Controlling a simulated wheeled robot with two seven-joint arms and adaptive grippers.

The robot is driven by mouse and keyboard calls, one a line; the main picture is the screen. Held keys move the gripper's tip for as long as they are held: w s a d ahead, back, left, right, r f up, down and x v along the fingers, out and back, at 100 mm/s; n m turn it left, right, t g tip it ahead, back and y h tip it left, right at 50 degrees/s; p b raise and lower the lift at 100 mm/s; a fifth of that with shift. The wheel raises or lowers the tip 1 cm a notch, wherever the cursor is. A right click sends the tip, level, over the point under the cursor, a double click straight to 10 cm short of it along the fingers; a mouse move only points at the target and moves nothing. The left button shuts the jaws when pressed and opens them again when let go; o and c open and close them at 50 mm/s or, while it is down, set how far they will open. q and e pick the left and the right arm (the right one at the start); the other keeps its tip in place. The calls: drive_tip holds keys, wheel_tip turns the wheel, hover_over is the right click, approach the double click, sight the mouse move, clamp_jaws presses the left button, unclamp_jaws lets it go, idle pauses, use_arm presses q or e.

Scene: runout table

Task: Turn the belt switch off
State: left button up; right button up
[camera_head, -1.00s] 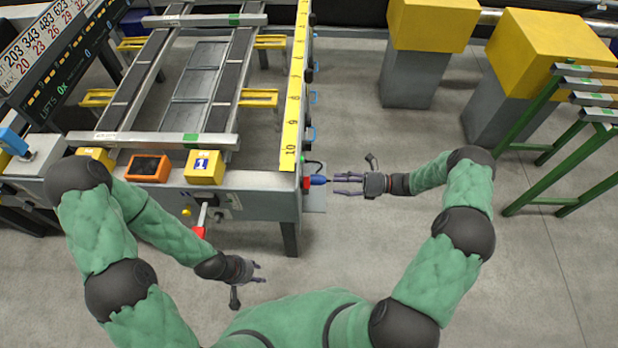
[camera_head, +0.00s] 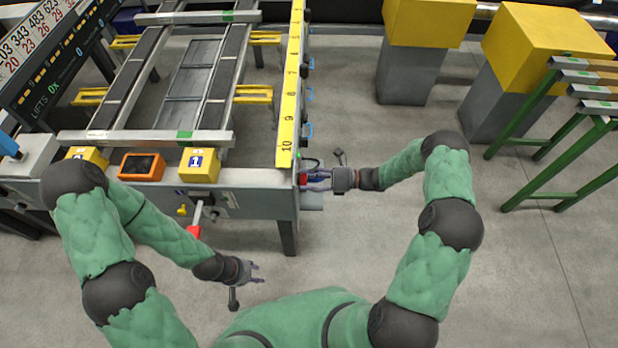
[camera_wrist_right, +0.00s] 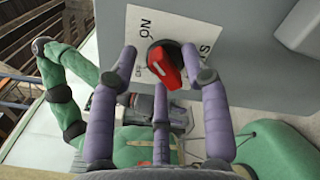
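The belt switch is a red knob (camera_wrist_right: 165,66) on a black round base, on a white plate (camera_wrist_right: 145,30) marked ON and OFF in the right wrist view. In the head view its red part (camera_head: 303,180) shows at the right end of the table's front. My right gripper (camera_head: 316,181) is there, fingers pointing left at it. In the wrist view the purple fingers (camera_wrist_right: 165,65) are spread, with the knob between their tips; contact is unclear. I cannot tell which mark the knob points to. My left gripper (camera_head: 258,273) is open and empty, low in front of the table.
A red-ended lever (camera_head: 195,222) hangs on the table front (camera_head: 245,204). Orange (camera_head: 141,167) and yellow boxes (camera_head: 199,164) sit on top. A green rack (camera_head: 560,150) and yellow-topped blocks (camera_head: 540,55) stand at right. The floor between is clear.

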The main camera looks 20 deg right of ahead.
clamp_jaws()
drive_tip(key=shift+n, duration=0.3)
drive_tip(key=n, duration=0.5)
drive_tip(key=n+b, duration=0.1)
drive_tip(key=n, duration=1.1)
drive_tip(key=shift+s+f+b, duration=0.25)
drive_tip(key=shift+f+b, duration=0.1)
drive_tip(key=shift+n, duration=0.3)
drive_tip(key=shift+o, duration=0.6)
unclamp_jaws()
